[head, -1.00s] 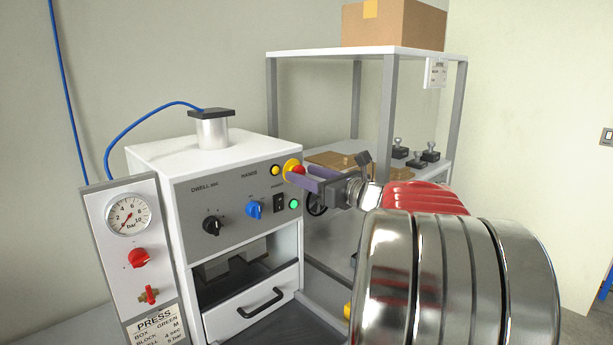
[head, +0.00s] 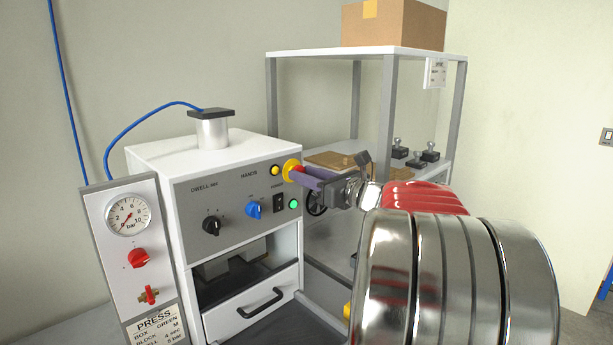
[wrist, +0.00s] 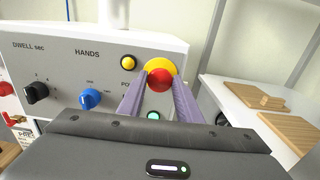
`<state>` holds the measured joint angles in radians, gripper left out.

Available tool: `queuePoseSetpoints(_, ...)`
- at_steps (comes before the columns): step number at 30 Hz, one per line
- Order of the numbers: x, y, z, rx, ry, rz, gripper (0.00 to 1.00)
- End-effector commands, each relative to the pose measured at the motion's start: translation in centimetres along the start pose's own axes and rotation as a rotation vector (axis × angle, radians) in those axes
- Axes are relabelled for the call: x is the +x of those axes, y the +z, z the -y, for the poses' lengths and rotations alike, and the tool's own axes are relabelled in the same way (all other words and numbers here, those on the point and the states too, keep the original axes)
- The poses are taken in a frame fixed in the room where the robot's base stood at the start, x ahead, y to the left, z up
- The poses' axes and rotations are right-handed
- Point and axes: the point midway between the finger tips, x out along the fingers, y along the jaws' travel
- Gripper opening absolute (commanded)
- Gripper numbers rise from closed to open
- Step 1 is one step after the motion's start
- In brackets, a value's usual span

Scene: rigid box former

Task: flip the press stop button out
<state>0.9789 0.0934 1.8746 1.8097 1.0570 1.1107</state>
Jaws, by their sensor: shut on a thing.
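The press stop button is a red mushroom head (wrist: 160,80) on a yellow collar (wrist: 162,66), at the upper right of the press's grey front panel (head: 232,204). In the head view the red button (head: 297,171) shows at the tip of my gripper (head: 303,178). In the wrist view the two purple fingers of my gripper (wrist: 158,88) lie on either side of the red head, shut on it. The lower part of the head between the fingers is partly hidden.
Near the button are a yellow button (head: 275,170), a green button (head: 293,204), a black power switch (head: 279,203) and a blue selector knob (head: 254,209). A shelf rack (head: 388,110) stands right behind the press, with wooden boards (wrist: 255,94) on it.

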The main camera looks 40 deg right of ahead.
Motion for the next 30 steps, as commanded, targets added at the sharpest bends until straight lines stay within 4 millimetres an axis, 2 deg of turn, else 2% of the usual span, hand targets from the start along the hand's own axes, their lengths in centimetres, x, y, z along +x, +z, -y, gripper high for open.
queuePoseSetpoints(5, -0.1, 0.0, 0.0, 0.000, -0.001, 0.000, 0.00)
queuePoseSetpoints(10, -1.2, 0.1, 0.0, -0.001, 0.000, 0.001, 0.00)
queuePoseSetpoints(17, -1.3, 0.0, 0.0, -0.001, 0.000, 0.000, 0.00)
queuePoseSetpoints(18, -1.3, 0.0, 0.0, -0.001, 0.000, 0.000, 0.32)
queuePoseSetpoints(25, -1.2, 0.0, 0.0, 0.000, 0.000, 0.000, 0.48)
queuePoseSetpoints(30, -1.2, 0.0, 0.0, 0.000, -0.001, 0.000, 0.49)
